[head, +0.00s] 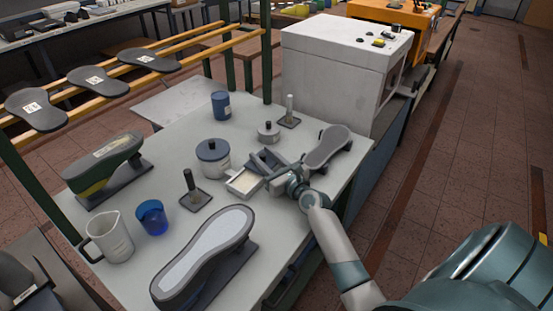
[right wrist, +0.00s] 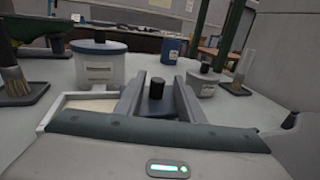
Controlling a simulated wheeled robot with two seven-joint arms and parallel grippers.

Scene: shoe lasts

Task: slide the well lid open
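The well (head: 234,190) is a shallow white-rimmed box near the middle of the table. Its left part is uncovered and shows a cream inside; it also shows at left in the right wrist view (right wrist: 44,122). The dark blue-grey lid (right wrist: 157,107) covers the other part and carries a black upright knob (right wrist: 157,88). My right gripper (right wrist: 158,90) is open around the knob, one finger on each side, with visible gaps; contact is not apparent. In the head view my right gripper (head: 268,163) hides part of the lid. My left gripper is out of view.
A lidded grey pot (head: 213,165), a smaller pot (head: 268,136) and brush stands (head: 194,197) surround the well. A shoe last (head: 328,147) stands close right of my gripper. A large sole (head: 205,255), blue cup (head: 151,220) and jug (head: 108,240) occupy the front.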

